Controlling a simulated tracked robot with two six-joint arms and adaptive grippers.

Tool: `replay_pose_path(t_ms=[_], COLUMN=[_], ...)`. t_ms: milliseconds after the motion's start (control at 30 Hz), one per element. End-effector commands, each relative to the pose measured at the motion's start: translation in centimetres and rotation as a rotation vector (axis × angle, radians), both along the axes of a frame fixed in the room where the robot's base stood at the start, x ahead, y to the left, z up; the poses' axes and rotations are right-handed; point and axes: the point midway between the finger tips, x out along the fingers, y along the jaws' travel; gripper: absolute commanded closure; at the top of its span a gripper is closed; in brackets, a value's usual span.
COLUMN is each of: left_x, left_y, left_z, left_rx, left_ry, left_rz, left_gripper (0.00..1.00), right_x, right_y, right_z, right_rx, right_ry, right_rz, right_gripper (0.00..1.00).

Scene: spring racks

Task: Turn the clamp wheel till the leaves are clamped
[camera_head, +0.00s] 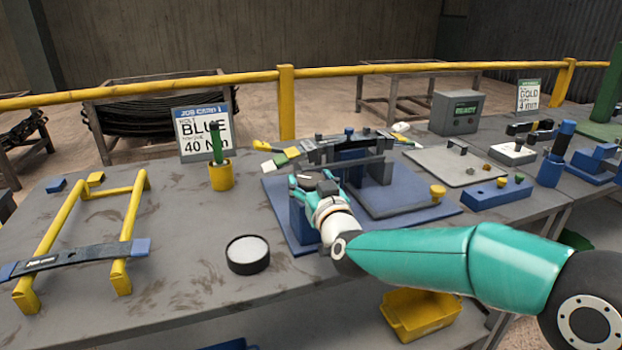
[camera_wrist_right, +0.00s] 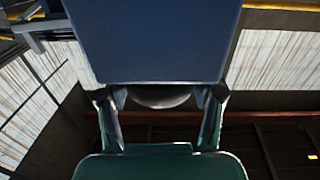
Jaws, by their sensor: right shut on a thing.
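My right gripper (camera_head: 314,182) is at the front left of the blue clamp fixture (camera_head: 300,228). In the right wrist view its fingers (camera_wrist_right: 160,98) are shut on the edge of a grey round part, which looks like the clamp wheel (camera_wrist_right: 160,96). A large blue block (camera_wrist_right: 160,40) of the fixture hides most of that wheel. In the head view the gripper covers the wheel. Dark leaves (camera_head: 372,160) lie across the top of the fixture, behind the gripper. I cannot tell how tightly they are pressed together. My left gripper is not in view.
A yellow stand (camera_head: 128,222) bears a dark leaf with blue ends (camera_head: 75,257) at the left. A round black-rimmed dish (camera_head: 247,252) is close to the fixture's front left. A yellow cup (camera_head: 221,177) stands behind. A grey board (camera_head: 425,160) lies to the right.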

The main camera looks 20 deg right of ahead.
Motion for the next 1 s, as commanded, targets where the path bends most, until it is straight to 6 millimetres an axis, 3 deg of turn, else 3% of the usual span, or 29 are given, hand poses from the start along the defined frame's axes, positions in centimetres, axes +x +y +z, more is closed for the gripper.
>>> replay_pose_path(t_ms=[600, 1000], left_x=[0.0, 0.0], left_y=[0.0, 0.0], left_z=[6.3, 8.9], left_rx=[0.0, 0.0], left_ry=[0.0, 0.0], left_rz=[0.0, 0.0], left_gripper=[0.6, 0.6], right_x=[0.1, 0.1], right_y=[0.4, 0.4], right_z=[0.4, 0.2], right_rx=[-0.004, -0.003], right_ry=[0.003, 0.001], right_rz=[-0.523, -0.785], right_gripper=[0.69, 0.68])
